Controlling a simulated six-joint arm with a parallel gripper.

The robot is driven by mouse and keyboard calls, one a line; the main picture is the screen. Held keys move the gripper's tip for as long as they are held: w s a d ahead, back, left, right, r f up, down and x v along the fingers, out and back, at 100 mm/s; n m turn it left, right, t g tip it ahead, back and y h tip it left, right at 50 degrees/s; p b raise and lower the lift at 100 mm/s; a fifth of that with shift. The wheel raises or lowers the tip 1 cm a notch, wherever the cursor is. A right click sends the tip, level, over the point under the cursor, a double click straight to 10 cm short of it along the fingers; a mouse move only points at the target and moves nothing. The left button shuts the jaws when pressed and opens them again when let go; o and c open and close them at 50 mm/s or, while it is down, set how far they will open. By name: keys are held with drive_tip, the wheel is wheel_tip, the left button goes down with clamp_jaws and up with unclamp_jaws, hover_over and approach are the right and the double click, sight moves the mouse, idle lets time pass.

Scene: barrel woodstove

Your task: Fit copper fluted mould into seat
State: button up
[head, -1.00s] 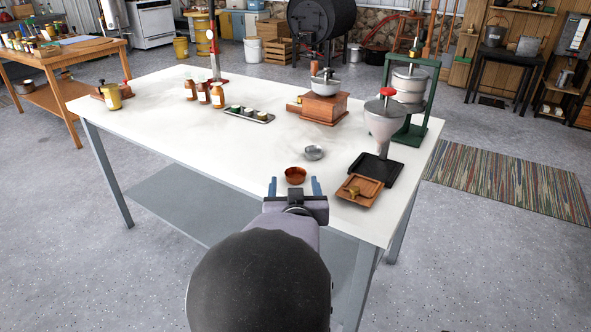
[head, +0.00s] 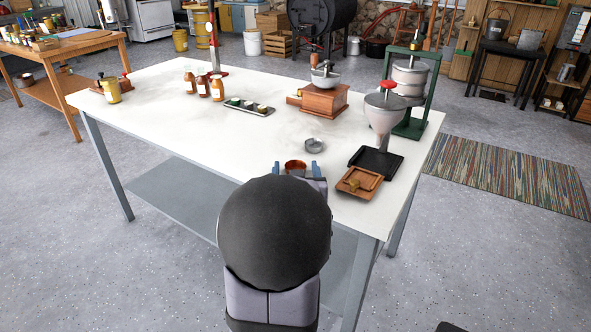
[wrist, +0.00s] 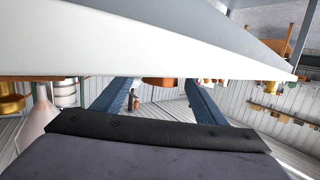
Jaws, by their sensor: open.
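The copper mould (head: 295,166) is a small reddish round cup on the white table near its front edge. My gripper (head: 296,171) is open, its two blue fingers at the near left and right of the mould. In the wrist view, which is upside down, the copper mould (wrist: 160,82) shows between the fingers, near their tips; I cannot tell whether they touch it. A small silver dish (head: 314,145) sits just behind it. A brown wooden tray (head: 372,181) with a small brass piece lies to the right. I cannot tell which thing is the seat.
A black tray (head: 378,162) under a funnel stand and a green press (head: 424,122) stand at the right. The table's left front is clear.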

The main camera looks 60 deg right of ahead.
drive_tip(key=c, duration=1.1)
drive_tip(key=shift+r, duration=0.15)
wheel_tip(320, 180, up, 10)
drive_tip(key=p, duration=0.2)
drive_tip(key=shift+p, duration=0.4)
